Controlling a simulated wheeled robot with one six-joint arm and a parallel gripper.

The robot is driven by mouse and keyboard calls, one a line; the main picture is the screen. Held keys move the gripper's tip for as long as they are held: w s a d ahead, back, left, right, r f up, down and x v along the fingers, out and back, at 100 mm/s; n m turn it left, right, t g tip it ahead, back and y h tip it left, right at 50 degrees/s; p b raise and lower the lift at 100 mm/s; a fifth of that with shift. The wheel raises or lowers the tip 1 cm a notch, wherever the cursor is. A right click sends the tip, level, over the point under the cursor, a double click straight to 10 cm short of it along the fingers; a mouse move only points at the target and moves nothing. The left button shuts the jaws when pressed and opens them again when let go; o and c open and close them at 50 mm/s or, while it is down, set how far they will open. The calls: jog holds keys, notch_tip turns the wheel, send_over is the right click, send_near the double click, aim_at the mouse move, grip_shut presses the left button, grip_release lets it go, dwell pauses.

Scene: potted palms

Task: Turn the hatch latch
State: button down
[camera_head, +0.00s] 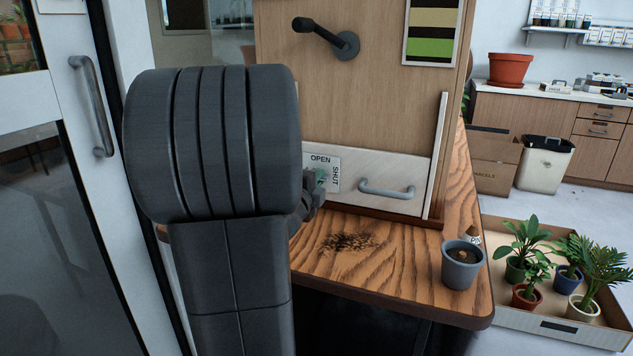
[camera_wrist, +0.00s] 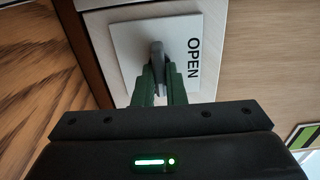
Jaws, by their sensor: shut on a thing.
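The latch plate (camera_head: 321,160) is a white square marked OPEN along its top and SHUT down its right side. It is on the left end of the pale hatch panel (camera_head: 350,172), low on a wooden cabinet. In the wrist view the plate (camera_wrist: 128,42) shows OPEN, turned sideways. The grey latch lever (camera_wrist: 157,54) stands out from the plate between the green fingers of my gripper (camera_wrist: 161,76), which is shut on it. In the head view my gripper (camera_head: 319,180) is mostly hidden behind my arm, so the lever's angle cannot be told there.
A grey bar handle (camera_head: 388,191) is on the panel's right, and a dark lever (camera_head: 328,37) sits above. Spilled soil (camera_head: 350,242) and a grey pot (camera_head: 462,266) are on the wooden table (camera_head: 400,275). A tray (camera_head: 535,325) of potted plants is at right.

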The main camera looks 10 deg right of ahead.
jog(key=c, duration=1.5)
grip_release()
jog(key=p+v, duration=0.2)
jog(key=v, duration=1.1)
jog(key=shift+s+a, duration=0.25)
jog(key=shift+s, duration=0.05)
jog(key=b+x, duration=0.2)
jog(key=x, duration=1.2)
jog(key=shift+s, duration=0.1)
